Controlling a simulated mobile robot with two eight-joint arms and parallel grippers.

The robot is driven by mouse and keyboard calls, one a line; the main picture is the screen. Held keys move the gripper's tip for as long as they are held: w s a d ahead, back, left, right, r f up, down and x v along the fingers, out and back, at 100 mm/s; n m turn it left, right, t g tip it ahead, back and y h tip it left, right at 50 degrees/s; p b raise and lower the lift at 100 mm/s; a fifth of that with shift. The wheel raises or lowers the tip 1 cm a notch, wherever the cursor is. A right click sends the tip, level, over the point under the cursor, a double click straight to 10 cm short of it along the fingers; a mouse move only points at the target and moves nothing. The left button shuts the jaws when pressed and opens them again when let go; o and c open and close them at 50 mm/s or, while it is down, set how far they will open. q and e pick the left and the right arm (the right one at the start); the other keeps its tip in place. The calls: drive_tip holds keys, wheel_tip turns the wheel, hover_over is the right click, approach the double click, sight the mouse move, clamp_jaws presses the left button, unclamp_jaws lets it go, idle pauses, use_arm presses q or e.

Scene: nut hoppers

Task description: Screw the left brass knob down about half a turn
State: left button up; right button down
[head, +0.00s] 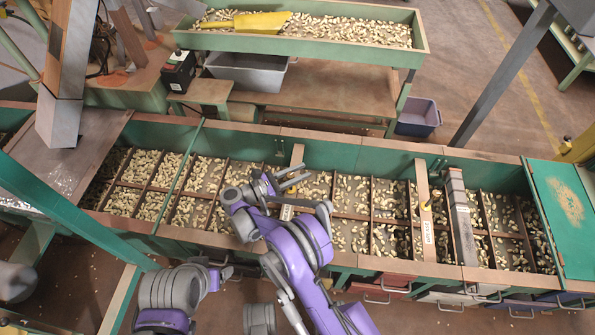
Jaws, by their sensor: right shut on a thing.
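The left wooden slat (297,156) crosses the long green hopper and carries a small pale label (286,212). My right gripper (293,181) is over this slat, its fingers closed around the left brass knob. The knob itself is hidden by the fingers, so its height and turn cannot be told. A second slat (422,180) to the right carries another brass knob (426,205), standing free, and a label. My left gripper is not in view.
The hopper (345,158) is divided into compartments of nuts. A grey bar (459,212) crosses it on the right, beside a green lid (566,215). A raised green tray (350,32) with a yellow scoop (247,22) stands behind. A grey bin (245,72) sits beneath it.

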drive_tip(key=shift+s+d+m+g+h, duration=0.15)
drive_tip(key=shift+m+g+h, duration=0.1)
drive_tip(key=shift+m+g, duration=0.55)
drive_tip(key=shift+s+m+g+h, duration=0.1)
drive_tip(key=shift+m+g+h, duration=0.3)
drive_tip(key=shift+g, duration=0.75)
drive_tip(key=shift+s+d+m+g+h, duration=0.1)
drive_tip(key=shift+s+m+g+h, duration=0.05)
drive_tip(key=shift+m+g, duration=0.7)
drive_tip(key=c, duration=0.6)
unclamp_jaws()
drive_tip(key=shift+s, duration=0.1)
drive_tip(key=shift+a, duration=0.1)
